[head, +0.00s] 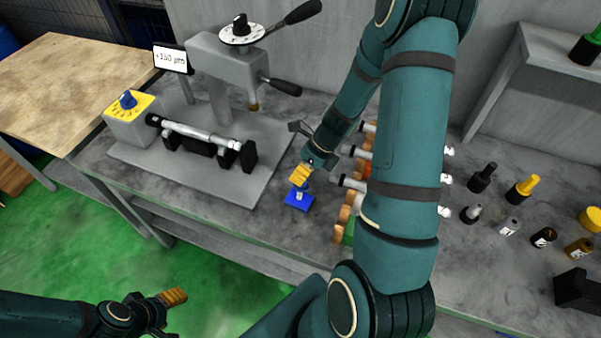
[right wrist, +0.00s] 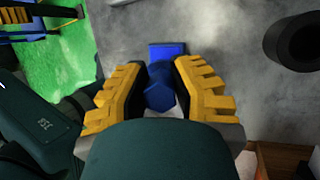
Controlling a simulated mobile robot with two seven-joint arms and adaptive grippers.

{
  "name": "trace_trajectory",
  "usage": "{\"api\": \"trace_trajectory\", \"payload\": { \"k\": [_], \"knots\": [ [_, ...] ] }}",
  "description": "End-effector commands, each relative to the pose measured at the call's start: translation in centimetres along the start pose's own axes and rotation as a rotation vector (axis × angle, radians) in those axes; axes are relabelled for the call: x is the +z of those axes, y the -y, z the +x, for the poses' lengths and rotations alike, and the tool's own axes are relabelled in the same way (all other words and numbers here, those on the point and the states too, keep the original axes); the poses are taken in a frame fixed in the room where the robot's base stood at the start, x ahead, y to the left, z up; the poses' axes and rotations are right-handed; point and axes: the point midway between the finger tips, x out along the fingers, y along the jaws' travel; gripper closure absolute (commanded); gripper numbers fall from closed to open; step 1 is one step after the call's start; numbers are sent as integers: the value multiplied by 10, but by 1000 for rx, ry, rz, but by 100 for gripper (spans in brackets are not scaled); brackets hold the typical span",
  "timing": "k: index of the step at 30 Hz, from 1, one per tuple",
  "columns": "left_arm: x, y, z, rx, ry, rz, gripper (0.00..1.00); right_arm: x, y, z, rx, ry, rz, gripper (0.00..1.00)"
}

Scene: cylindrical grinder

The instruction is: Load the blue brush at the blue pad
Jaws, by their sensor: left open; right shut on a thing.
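My right gripper (head: 301,174) is shut on the blue brush, a little above the blue pad (head: 298,204). In the head view only a small part of the brush shows below the yellow fingers. In the right wrist view the blue brush (right wrist: 159,86) is between the fingers of my right gripper (right wrist: 160,97), and the blue pad (right wrist: 168,48) lies just beyond it on the grey bench. I cannot tell whether the brush touches the pad. My left gripper (head: 172,297) is open and empty, low at the left over the green floor, away from the bench.
The grinder (head: 222,62) stands left of the pad, with a shaft (head: 195,134) on black supports and a yellow control box (head: 130,115). A rack with several tools is right of the pad, partly hidden by my right arm.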

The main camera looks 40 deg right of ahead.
Motion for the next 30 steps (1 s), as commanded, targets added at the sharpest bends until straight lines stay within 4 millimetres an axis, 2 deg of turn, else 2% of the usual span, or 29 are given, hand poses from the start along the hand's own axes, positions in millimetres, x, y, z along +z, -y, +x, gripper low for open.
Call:
{"api": "trace_trajectory", "payload": {
  "k": [5, 30],
  "knots": [
    [1, 0, 0, 0, 4, 1, 42, -1, 0, 1, 2, -2, 1, 100],
    [-13, -19, -55, 4, -19, -5, 42, 20, -19, -48, 1, 0, 1, 100]
  ]
}}
